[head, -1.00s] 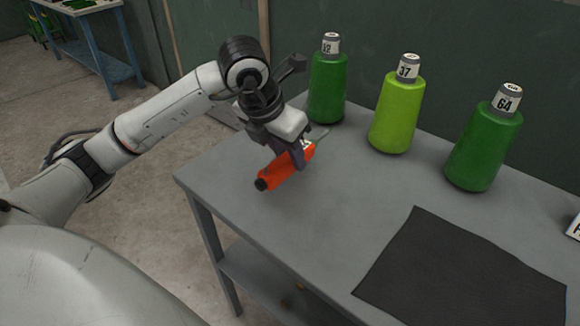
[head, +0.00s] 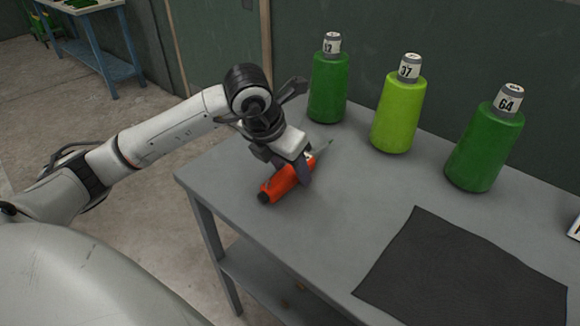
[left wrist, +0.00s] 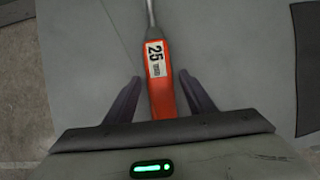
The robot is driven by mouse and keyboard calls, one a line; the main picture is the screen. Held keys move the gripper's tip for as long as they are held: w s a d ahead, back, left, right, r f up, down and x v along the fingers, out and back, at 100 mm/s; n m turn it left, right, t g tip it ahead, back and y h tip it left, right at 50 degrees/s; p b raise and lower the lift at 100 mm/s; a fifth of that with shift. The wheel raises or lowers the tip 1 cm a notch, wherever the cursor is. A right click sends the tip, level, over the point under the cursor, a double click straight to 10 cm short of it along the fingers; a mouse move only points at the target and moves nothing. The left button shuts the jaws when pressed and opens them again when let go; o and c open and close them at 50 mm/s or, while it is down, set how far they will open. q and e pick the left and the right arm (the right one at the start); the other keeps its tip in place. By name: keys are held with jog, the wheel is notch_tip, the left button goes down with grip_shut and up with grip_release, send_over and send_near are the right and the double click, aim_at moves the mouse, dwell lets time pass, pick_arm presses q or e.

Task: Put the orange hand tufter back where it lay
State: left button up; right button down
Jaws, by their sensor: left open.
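The orange hand tufter (head: 280,184) lies on the grey table near its left end, black butt toward the front left and metal shaft toward the back right. In the left wrist view the tufter (left wrist: 160,85) shows a white label reading 25. My left gripper (head: 302,172) is over the tufter, its arm coming in from the left. In the left wrist view the open fingers (left wrist: 160,90) stand on either side of the handle, with a gap on each side. The handle's rear end is hidden behind the gripper body there. My right gripper is out of view.
A dark mat (head: 465,275) lies at the front right. The table between tufter and mat is clear.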

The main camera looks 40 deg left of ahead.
pick_arm(q)
jog(key=shift+r, duration=0.1)
jog(key=v, duration=1.2)
dwell(1.0)
